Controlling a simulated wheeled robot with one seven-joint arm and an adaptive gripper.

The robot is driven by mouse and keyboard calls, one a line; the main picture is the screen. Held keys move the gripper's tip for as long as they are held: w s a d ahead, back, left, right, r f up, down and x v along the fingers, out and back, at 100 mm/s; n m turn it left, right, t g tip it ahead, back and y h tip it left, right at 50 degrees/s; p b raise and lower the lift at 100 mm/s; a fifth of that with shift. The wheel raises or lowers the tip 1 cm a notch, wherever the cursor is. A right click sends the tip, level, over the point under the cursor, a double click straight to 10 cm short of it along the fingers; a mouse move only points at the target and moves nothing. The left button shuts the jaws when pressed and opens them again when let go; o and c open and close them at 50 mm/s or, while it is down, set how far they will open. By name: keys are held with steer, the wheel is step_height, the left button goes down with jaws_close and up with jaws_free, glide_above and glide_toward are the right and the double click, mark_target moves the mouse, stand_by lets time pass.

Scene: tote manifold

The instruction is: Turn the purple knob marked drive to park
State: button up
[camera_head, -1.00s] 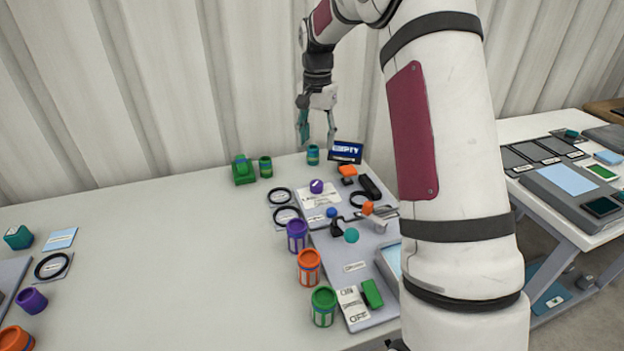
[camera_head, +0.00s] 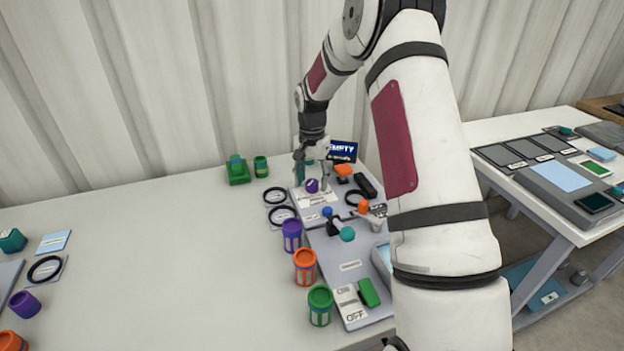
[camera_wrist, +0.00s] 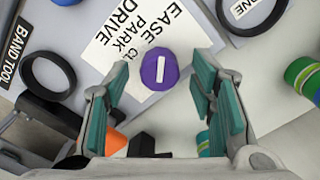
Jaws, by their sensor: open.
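The purple knob (camera_head: 312,186) sits on a white label plate (camera_head: 318,198) on the grey panel. In the wrist view the knob (camera_wrist: 159,69) has a white bar on top, and the label (camera_wrist: 128,40) reads EASE, PARK and DRIVE, partly cut off. Whether the fingertips are level with the knob I cannot tell.
Purple (camera_head: 292,235), orange (camera_head: 305,266) and green (camera_head: 320,305) canisters stand along the panel's left edge. The table's left middle is clear.

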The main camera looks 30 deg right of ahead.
steer(key=c, duration=1.2)
steer(key=shift+n, duration=0.4)
steer(key=n, duration=0.3)
steer(key=shift+n, duration=0.4)
steer(key=n, duration=0.4)
steer(key=shift+n, duration=0.7)
steer(key=o, duration=1.2)
